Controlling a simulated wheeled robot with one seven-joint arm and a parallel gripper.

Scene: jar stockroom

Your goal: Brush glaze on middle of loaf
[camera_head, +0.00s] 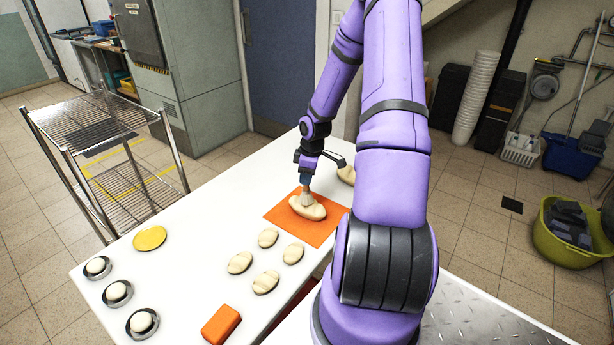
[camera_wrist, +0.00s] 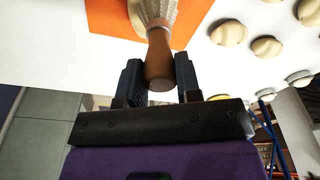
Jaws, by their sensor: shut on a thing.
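The pale loaf (camera_head: 311,209) lies on an orange mat (camera_head: 280,216) on the white table. My gripper (camera_head: 306,178) is above the loaf, shut on a brush (camera_head: 305,197) that points down. The brush's bristles seem to meet the top of the loaf near its left-middle; exact contact is too small to tell. In the wrist view, the brush's brown handle (camera_wrist: 159,62) sits between my two dark fingers (camera_wrist: 157,85). Its pale bristle head covers most of the loaf, and part of the orange mat (camera_wrist: 110,18) shows around it. No glaze can be made out.
Several small dough pieces (camera_head: 266,282) lie left of and in front of the mat. A yellow disc (camera_head: 150,238), an orange block (camera_head: 221,325) and dark dishes with white balls (camera_head: 142,322) stand on the table. Another pale loaf (camera_head: 346,174) is partly hidden behind my arm. A wire rack (camera_head: 90,125) stands left.

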